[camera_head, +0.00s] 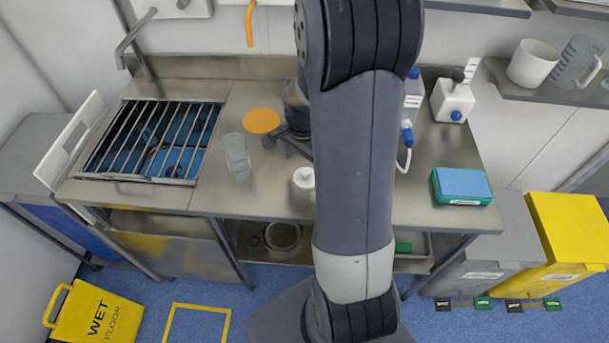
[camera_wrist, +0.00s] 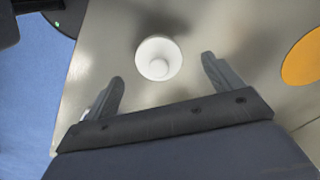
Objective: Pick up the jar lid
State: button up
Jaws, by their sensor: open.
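A small white round piece with a raised knob, which looks like the jar lid (camera_wrist: 170,47), stands on the steel counter. In the head view the white piece (camera_head: 304,180) is near the counter's front edge, partly hidden by my arm. My gripper (camera_wrist: 163,70) is open, and its two fingers are apart with nothing held between them. In the wrist view the white piece appears just beyond the fingertips, between their lines. In the head view my gripper (camera_head: 284,140) is behind the white piece and partly hidden by my arm.
A flat orange disc (camera_head: 261,121) and a clear cup (camera_head: 237,157) are to the left on the counter (camera_head: 225,195). A barred sink (camera_head: 155,140) is further left. A blue-topped teal box (camera_head: 462,187) and a white bottle (camera_head: 453,100) stand right.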

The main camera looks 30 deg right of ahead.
aim_at(306, 171)
jog(key=f, duration=0.2)
jog(key=f+p, duration=0.1)
jog(key=shift+s+d+f, duration=0.1)
jog(key=shift+d+f, duration=0.3)
jog(key=shift+f, duration=0.65)
jog(key=c, duration=1)
